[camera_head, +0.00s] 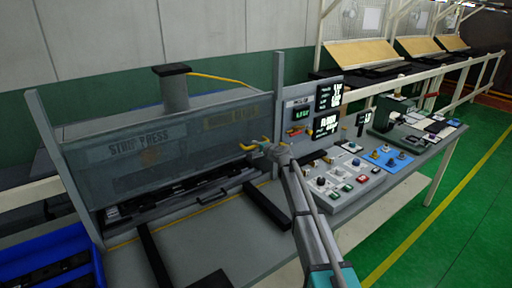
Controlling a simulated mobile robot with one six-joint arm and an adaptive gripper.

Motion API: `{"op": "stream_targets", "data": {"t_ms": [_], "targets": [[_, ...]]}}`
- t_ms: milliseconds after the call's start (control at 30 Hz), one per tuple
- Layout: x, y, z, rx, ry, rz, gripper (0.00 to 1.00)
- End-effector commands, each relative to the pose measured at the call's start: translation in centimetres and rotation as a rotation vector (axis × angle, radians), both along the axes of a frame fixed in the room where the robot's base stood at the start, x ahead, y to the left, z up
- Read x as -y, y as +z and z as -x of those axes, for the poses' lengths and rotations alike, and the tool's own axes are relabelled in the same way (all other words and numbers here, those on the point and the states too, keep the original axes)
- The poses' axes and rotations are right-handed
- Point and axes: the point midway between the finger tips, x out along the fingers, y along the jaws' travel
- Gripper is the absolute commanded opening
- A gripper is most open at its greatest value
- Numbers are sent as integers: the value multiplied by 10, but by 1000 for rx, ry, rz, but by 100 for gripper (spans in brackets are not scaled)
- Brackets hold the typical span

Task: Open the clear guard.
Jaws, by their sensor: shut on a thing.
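The clear guard (185,155) is a see-through panel across the front of the strip press, between two grey posts. The lettering "STRIP PRESS" shows on or through it. Dark tooling shows low behind it. My gripper (262,147) is at the right end of the guard, close to the right post. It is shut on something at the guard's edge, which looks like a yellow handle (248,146). The fingertips are small and partly hidden, so the exact grip is hard to see.
A control panel (340,185) with buttons and lit displays stands close to the right of my arm. A blue bin (50,238) with dark parts is at the lower left. Dark rails lie on the grey bench. A blue mat (390,160) with small parts lies farther right.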

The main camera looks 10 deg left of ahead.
Motion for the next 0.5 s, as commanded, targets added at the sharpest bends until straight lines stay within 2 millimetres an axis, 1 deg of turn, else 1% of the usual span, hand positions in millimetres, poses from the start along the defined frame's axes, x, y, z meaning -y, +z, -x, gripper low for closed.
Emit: {"op": "stream_targets", "data": {"t_ms": [33,200,400,500], "targets": [[0,15,-1,0,-1,-1,0],[0,38,-1,0,-1,-1,0],[0,58,-1,0,-1,-1,0],[0,64,-1,0,-1,-1,0]]}}
